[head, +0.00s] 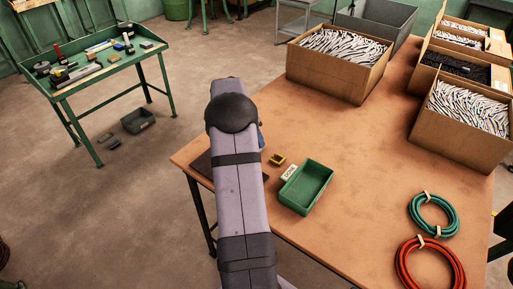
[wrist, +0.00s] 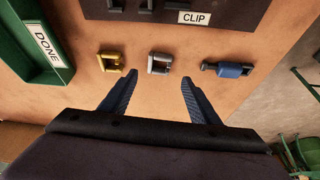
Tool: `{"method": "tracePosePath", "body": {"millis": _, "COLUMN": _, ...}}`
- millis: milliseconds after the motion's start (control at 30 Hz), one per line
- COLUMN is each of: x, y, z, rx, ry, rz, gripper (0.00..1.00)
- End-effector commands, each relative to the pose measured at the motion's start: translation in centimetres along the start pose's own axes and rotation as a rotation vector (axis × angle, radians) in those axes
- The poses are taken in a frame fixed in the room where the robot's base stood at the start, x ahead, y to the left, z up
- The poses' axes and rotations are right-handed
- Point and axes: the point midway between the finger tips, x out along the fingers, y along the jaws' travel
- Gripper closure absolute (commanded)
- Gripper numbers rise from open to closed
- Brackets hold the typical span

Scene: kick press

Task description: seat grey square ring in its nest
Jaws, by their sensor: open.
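The grey square ring (wrist: 153,66) lies on the brown tabletop in the wrist view, between a yellow ring and a blue part. My gripper (wrist: 157,80) is open and empty, its two blue fingers spread on either side below the ring, which lies just beyond the fingertips. A dark fixture plate (wrist: 215,7) with a CLIP label shows at the top edge, with small grey pieces on it; which spot is the ring's nest I cannot tell. In the head view my arm covers the grey ring and most of the dark plate (head: 201,166).
The yellow ring (wrist: 110,61) lies left of the grey ring, the blue part (wrist: 228,69) right. A green tray (wrist: 14,64) labelled DONE stands at far left. In the head view, cardboard boxes (head: 330,70) and coiled hoses (head: 431,262) occupy the table; its middle is clear.

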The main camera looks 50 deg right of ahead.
Motion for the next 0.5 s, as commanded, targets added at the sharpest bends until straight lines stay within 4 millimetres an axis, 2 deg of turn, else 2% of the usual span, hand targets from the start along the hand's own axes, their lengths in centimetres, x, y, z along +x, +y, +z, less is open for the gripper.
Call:
{"method": "tracePosePath", "body": {"millis": 233, "x": 0.8, "y": 0.1, "z": -0.1, "rx": 0.001, "ry": -0.001, "rz": 0.001, "gripper": 0.44}}
{"method": "tracePosePath", "body": {"millis": 500, "x": 3.9, "y": 0.3, "z": -0.1, "rx": -0.001, "ry": -0.001, "rz": 0.001, "gripper": 0.44}}
